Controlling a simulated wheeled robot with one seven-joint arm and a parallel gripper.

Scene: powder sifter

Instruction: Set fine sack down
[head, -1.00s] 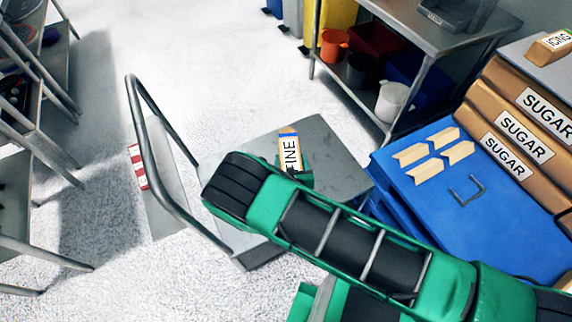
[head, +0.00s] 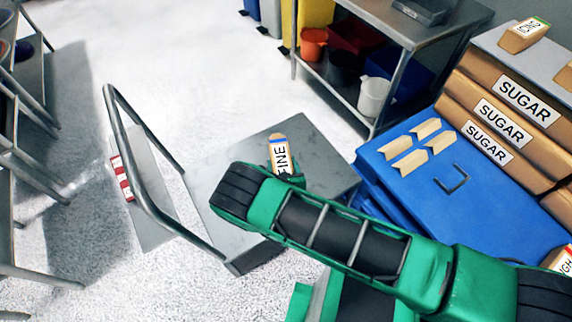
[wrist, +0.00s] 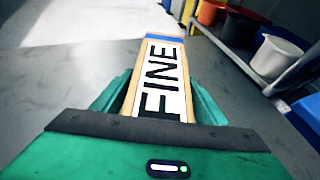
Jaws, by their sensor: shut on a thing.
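The fine sack (head: 279,154) is a small tan sack with a white label reading FINE and a blue strip at its top. In the wrist view the fine sack (wrist: 162,75) stands between the green fingers of my gripper (wrist: 160,100), which is shut on it. In the head view my gripper (head: 291,181) shows only in part behind my green arm. The sack appears over the grey deck of the flat cart (head: 318,150). Whether its base touches the deck is hidden.
The cart's tall handle (head: 150,150) rises at left. A blue stack (head: 400,185) with wooden arrow pieces stands right of the cart, beside SUGAR sacks (head: 500,125). A metal shelf table (head: 420,25) holding bins stands behind. White floor lies open at upper left.

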